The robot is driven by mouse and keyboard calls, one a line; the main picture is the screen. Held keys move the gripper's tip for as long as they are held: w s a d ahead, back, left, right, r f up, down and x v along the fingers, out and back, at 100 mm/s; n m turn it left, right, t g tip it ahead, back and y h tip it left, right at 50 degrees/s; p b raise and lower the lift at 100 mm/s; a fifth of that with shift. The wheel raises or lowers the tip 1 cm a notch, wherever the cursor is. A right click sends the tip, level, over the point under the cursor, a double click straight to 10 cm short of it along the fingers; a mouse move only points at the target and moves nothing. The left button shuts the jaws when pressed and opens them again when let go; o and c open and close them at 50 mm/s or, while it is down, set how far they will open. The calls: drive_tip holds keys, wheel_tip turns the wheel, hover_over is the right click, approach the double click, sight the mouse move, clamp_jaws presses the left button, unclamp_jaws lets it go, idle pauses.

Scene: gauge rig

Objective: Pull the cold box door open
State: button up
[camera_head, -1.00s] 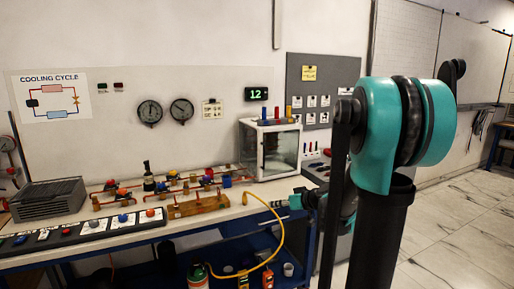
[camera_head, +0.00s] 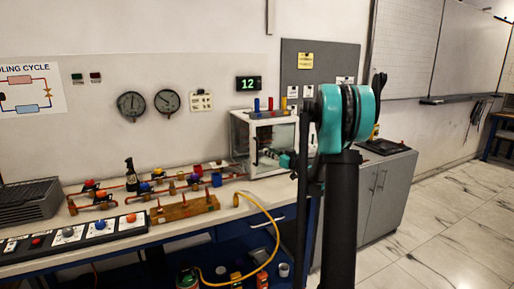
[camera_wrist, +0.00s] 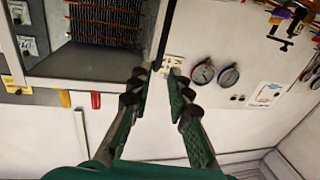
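The cold box (camera_head: 240,134), a white-framed case with clear panes, stands at the back right of the bench. My gripper (camera_head: 266,155) is in front of its door side, seen small and partly against the pane. In the wrist view the picture is turned over, and the cold box (camera_wrist: 88,66) fills the upper left, with a finned block inside it. My gripper's two fingers (camera_wrist: 158,84) are apart there. A dark narrow bar (camera_wrist: 162,32) at the box's edge, perhaps the door handle, lines up with the gap between them. I cannot tell whether they touch it.
Red, blue and yellow cylinders (camera_head: 270,104) stand on the box. A wooden block with red pins (camera_head: 185,208) and a yellow hose (camera_head: 272,226) are at the bench front. A grey cabinet (camera_head: 388,190) is to the right. Wall gauges (camera_head: 132,104) hang behind.

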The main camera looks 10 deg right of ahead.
drive_tip(key=x, duration=1)
drive_tip(key=shift+w+a, duration=0.1)
drive_tip(key=shift+c, duration=0.5)
clamp_jaws()
